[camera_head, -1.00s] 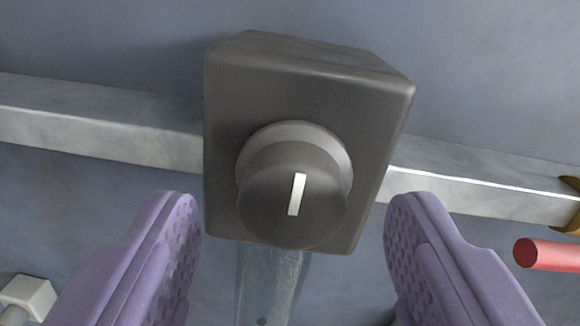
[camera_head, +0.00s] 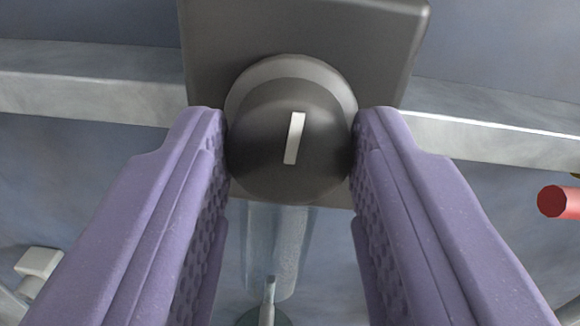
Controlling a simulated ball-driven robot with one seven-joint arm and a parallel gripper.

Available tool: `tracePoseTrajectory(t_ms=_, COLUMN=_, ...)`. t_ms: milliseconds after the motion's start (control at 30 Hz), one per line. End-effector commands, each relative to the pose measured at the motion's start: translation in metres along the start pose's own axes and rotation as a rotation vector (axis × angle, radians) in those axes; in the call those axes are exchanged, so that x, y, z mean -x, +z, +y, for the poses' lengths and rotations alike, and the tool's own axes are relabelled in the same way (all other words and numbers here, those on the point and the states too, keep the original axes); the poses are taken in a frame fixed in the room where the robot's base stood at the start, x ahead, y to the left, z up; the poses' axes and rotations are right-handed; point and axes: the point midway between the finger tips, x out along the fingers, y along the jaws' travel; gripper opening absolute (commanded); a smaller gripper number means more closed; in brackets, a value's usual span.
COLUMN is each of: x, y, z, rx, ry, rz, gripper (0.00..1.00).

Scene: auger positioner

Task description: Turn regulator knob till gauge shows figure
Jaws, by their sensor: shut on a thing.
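The regulator knob (camera_head: 265,150) is a dark grey round knob with a white pointer line on its face, tilted slightly right of upright at its top. It stands out from a dark grey box (camera_head: 310,30) on a lighter round collar. My gripper (camera_head: 290,135) has two purple textured fingers, one against each side of the knob, and is shut on it. No gauge shows in this view.
A pale metal rail (camera_head: 90,85) runs across behind the box. A grey pipe (camera_head: 276,245) goes down below the knob. A red cylinder (camera_head: 560,202) sticks in at the right edge. A whitish block (camera_head: 38,263) is at lower left.

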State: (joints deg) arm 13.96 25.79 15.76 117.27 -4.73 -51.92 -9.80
Motion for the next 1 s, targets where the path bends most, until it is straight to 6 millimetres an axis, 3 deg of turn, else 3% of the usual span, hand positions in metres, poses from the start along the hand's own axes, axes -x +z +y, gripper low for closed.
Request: tracePoseTrajectory(t_ms=1000, x=-0.0001, y=0.0029, z=0.0014, rx=-0.741, ry=0.004, rz=0.029, gripper=0.09)
